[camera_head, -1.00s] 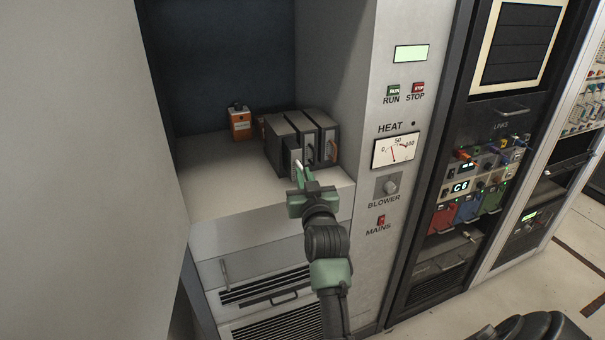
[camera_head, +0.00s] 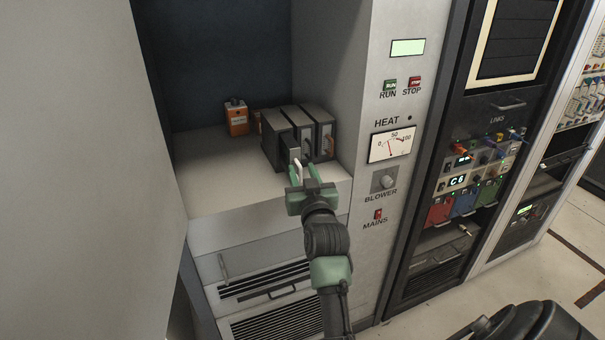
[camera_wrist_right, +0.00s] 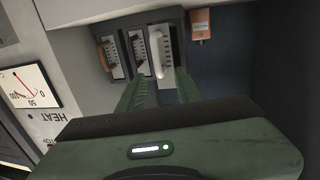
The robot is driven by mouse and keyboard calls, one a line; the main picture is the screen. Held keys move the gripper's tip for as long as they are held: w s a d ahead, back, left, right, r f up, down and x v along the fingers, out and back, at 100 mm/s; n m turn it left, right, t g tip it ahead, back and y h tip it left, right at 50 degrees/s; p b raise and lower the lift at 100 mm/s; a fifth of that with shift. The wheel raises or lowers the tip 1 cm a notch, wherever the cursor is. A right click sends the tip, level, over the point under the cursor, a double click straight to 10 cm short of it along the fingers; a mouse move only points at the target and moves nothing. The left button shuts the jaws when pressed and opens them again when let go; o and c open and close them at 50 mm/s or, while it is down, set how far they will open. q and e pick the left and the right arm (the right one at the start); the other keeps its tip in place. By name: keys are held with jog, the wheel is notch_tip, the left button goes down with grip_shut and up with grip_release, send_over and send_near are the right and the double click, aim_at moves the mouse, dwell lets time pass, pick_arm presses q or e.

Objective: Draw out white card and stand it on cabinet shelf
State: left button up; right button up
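Three dark card modules stand side by side on the cabinet shelf (camera_head: 215,185). The white card, with a pale front and white handle (camera_wrist_right: 156,52), is the leftmost in the head view (camera_head: 290,153) and the rightmost in the wrist view. Its front appears to stick out a little from its dark housing (camera_head: 274,138). My right gripper (camera_head: 303,167) is right in front of it. Its fingers are apart, one on each side of the white handle, with gaps visible in the wrist view (camera_wrist_right: 161,74). My left gripper is out of view.
The middle module (camera_wrist_right: 138,52) has a dark handle and the other (camera_wrist_right: 109,58) a brown one, both close beside. A small orange box (camera_head: 237,119) stands at the back. The shelf's left part is bare. A cabinet wall and meter panel (camera_head: 392,147) are at right.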

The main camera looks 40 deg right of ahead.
notch_tip(320, 180, up, 10)
jog(key=s+a+f+n+g+y, duration=0.2)
jog(key=s+a+f, duration=0.2)
jog(key=f, duration=0.3)
jog(key=s+a+f+n+g+y, duration=0.15)
jog(key=s+a+f, duration=0.25)
jog(key=f, duration=0.4)
jog(key=s+a+f+n+g+y, duration=0.1)
jog(key=s+a+f+g+y, duration=0.15)
jog(key=s+f, duration=0.35)
jog(key=s+a+f+n+g+y, duration=0.1)
jog(key=s+a+f+g, duration=0.2)
jog(key=s+a+f, duration=0.5)
jog(key=s+a+f+n+g+y, duration=0.15)
jog(key=s+f+g, duration=0.25)
jog(key=s, duration=0.7)
notch_tip(320, 180, down, 26)
jog(key=s+g+b, duration=0.1)
jog(key=s, duration=0.1)
jog(key=s+d+f+g+b, duration=0.1)
jog(key=s+d+f, duration=0.2)
jog(key=s+f, duration=1.4)
jog(key=shift+f+h, duration=0.45)
jog(key=shift+f, duration=0.5)
jog(key=shift+o, duration=0.4)
jog(key=shift+d, duration=0.1)
